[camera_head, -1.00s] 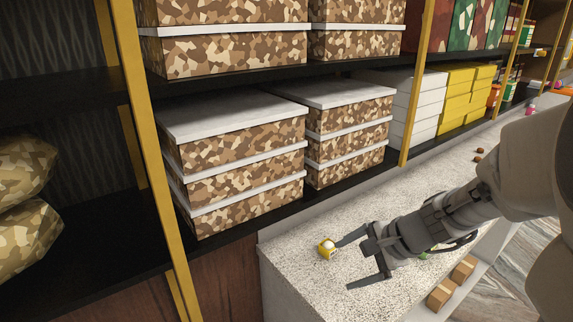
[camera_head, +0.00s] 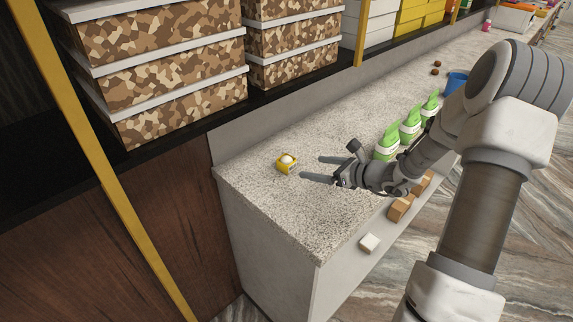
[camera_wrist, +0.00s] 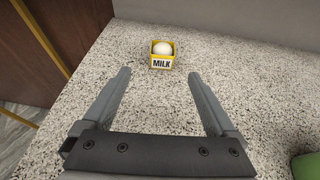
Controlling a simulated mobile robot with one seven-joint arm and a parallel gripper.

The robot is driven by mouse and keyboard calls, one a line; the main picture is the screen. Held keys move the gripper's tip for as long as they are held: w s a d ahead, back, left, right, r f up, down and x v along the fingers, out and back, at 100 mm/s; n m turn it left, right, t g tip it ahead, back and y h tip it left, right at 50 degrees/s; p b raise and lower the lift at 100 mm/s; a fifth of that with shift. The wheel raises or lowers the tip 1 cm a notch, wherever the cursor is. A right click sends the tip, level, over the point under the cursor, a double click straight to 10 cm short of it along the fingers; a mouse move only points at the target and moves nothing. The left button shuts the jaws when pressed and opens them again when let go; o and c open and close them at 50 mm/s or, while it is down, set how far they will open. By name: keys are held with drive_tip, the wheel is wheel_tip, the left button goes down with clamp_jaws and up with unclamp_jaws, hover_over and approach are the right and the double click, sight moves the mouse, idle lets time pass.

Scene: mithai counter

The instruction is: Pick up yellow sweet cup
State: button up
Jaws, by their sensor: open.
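The yellow sweet cup (camera_head: 287,163) is a small square yellow cup with a round white sweet in it. It stands upright on the speckled counter (camera_head: 265,206) near its left end. In the wrist view the cup (camera_wrist: 162,56) reads "MILK" on its front and lies ahead of the fingertips, roughly midway between them. My gripper (camera_head: 311,168) is open and empty, to the right of the cup and apart from it. In the wrist view both fingers of my gripper (camera_wrist: 158,74) are spread wide with bare counter between them.
Several green-and-white packets (camera_head: 388,143) stand on the counter behind my gripper, and a blue container (camera_head: 457,82) is farther back. Small brown balls (camera_head: 436,67) lie near the wall. Shelves with patterned boxes (camera_head: 165,75) rise at the left. A green thing (camera_wrist: 306,166) shows in the wrist view's lower right corner.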

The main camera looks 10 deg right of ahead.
sight(292, 163)
drive_tip(key=x, duration=0.7)
drive_tip(key=shift+w+a+f, duration=0.15)
drive_tip(key=shift+w+f, duration=0.05)
drive_tip(key=x, duration=0.5)
drive_tip(key=shift+w+f, duration=0.1)
drive_tip(key=c, duration=1.5)
